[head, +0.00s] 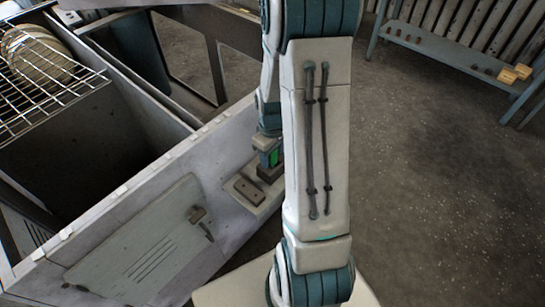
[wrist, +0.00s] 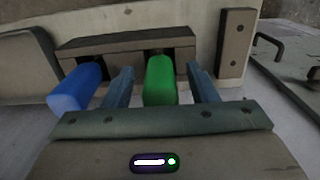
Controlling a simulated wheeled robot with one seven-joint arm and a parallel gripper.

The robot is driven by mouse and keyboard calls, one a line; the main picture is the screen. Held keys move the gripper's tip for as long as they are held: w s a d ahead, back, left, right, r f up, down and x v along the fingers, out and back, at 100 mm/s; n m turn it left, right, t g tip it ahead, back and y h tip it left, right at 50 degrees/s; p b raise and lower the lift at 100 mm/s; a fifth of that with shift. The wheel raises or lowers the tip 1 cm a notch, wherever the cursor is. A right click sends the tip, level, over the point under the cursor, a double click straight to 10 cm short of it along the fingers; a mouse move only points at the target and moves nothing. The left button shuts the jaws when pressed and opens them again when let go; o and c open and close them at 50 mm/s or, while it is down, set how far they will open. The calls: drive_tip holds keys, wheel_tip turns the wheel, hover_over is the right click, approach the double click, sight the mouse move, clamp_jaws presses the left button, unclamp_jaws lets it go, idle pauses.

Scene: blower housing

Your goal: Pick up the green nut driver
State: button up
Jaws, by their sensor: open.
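The green nut driver (wrist: 160,81) stands in a dark holder (wrist: 125,40) in the wrist view, its green handle toward me. My gripper (wrist: 161,85) is open, with one finger on each side of the green handle. I cannot tell whether the fingers touch it. A blue-handled driver (wrist: 77,88) sits in the same holder, just outside the left finger. In the head view a bit of the green handle (head: 274,158) shows beside my gripper, and my arm hides much of that area.
A large grey housing (head: 150,215) with a hatch panel fills the left of the head view. A wire rack with plates (head: 42,60) sits on top of it. A blue-grey bench (head: 450,55) stands at the back right. The floor (head: 440,190) at right is clear.

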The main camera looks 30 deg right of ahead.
drive_tip(key=shift+f, duration=0.15)
clamp_jaws()
